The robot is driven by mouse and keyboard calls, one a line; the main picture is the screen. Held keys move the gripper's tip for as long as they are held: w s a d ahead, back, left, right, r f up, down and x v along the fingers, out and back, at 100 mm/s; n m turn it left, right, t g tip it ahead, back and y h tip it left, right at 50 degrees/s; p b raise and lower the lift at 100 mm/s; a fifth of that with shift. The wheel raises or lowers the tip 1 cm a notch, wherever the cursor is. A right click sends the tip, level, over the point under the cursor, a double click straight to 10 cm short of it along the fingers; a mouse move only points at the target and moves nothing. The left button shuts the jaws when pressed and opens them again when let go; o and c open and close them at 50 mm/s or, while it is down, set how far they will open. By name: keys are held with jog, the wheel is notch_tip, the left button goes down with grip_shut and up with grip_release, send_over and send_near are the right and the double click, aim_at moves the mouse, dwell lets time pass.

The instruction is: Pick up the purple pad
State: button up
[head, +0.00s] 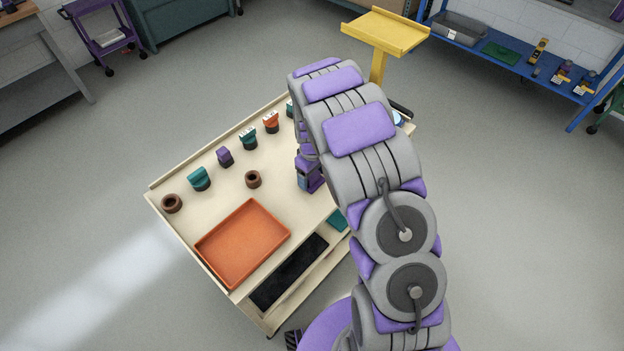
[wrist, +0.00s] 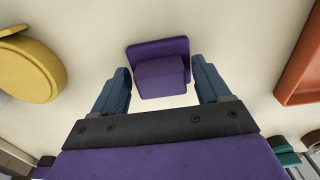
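The purple pad (wrist: 160,78), a block on a wider flat plate, rests on the cream tabletop in the wrist view. My gripper (wrist: 161,82) is open, with a blue finger on each side of the pad. A gap shows between each finger and the block, so it is not gripped. In the head view my gripper (head: 309,178) is low over the middle of the cream bench (head: 188,218). There I cannot make out the pad apart from my purple gripper parts. Another small purple piece (head: 225,157) stands in the row at the back of the bench.
An orange tray (head: 243,244) lies left of my gripper; its edge shows in the wrist view (wrist: 301,65). A yellow round thing (wrist: 30,70) is at left there. Teal, orange and brown pieces stand along the bench, including a brown ring (head: 253,179). A black mat (head: 289,271) lies in front.

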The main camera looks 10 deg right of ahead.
jog(key=shift+a, duration=0.2)
jog(key=c, duration=0.6)
jog(key=shift+w+d+r, duration=0.1)
jog(key=shift+r, duration=0.45)
jog(key=r, duration=0.2)
jog(key=p, duration=0.1)
jog(key=shift+s+r, duration=0.25)
jog(key=shift+r, duration=0.15)
jog(key=s, duration=0.5)
jog(key=s+a+p, duration=0.1)
jog(key=s, duration=0.4)
jog(key=s+r, duration=0.1)
jog(key=s, duration=0.4)
jog(key=shift+s+a+r+p, duration=0.1)
jog(key=shift+s+a+p, duration=0.05)
jog(key=shift+s+p, duration=0.2)
